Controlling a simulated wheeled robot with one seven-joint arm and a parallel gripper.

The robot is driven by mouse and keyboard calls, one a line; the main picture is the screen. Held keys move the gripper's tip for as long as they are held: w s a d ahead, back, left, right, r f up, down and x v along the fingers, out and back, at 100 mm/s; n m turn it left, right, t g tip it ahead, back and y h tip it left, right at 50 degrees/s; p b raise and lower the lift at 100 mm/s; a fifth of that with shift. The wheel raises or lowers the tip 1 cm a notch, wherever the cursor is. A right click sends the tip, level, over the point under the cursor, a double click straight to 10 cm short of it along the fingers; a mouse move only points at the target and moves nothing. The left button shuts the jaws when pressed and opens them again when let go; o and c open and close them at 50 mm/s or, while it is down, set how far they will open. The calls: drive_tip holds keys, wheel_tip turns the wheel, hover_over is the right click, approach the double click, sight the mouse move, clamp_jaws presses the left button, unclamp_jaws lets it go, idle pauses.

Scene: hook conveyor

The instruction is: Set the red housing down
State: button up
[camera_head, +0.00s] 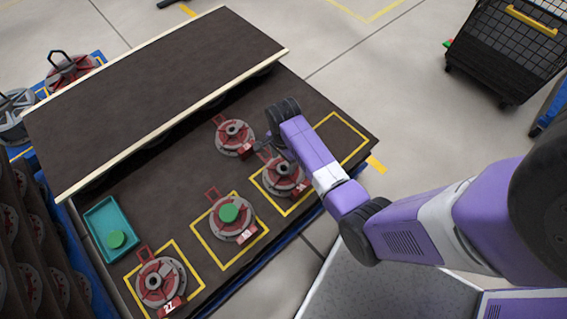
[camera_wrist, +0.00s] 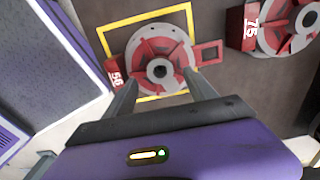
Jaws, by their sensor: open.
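The red housing (camera_head: 284,173), a red and grey round part with a red loop handle, sits on the dark table inside a yellow square outline. In the wrist view the same housing (camera_wrist: 160,47) lies flat with its label reading 56, its handle pointing right. My gripper (camera_wrist: 163,82) is open, its two fingers spread on the near side of the housing, with nothing held between them. In the head view my gripper (camera_head: 264,146) is close above and beside the housing, partly hidden by the wrist. Whether the fingers touch it cannot be told.
Another housing (camera_head: 235,137), labelled 75 in the wrist view (camera_wrist: 285,27), sits close by. A housing with a green disc (camera_head: 230,216) and one labelled 27 (camera_head: 160,282) stand in other outlines. A teal tray (camera_head: 100,219) is at left. One yellow outline (camera_head: 341,139) looks empty.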

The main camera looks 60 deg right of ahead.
wheel_tip(320, 180, up, 8)
drive_tip(key=p, duration=0.2)
drive_tip(key=s+a+n+t+h, duration=0.2)
drive_tip(key=s+a+n+t, duration=0.5)
drive_tip(key=s+a+n, duration=0.35)
drive_tip(key=s+a+r+n+t, duration=0.2)
drive_tip(key=s+a+r+n, duration=0.1)
drive_tip(key=r, duration=0.5)
drive_tip(key=s+a+r+n+t+y, duration=0.1)
drive_tip(key=s+a+r+n+t, duration=0.1)
drive_tip(key=r, duration=0.7)
drive_tip(key=s+a+r+n+t+y, duration=0.1)
drive_tip(key=s+a+r+n+t, duration=0.2)
drive_tip(key=r, duration=0.6)
drive_tip(key=s+n+t, duration=0.1)
drive_tip(key=n, duration=0.1)
drive_tip(key=shift+s+a+n, duration=0.3)
drive_tip(key=shift+a+n, duration=0.05)
wheel_tip(320, 180, up, 6)
drive_tip(key=p, duration=0.5)
drive_tip(key=shift+p, duration=0.4)
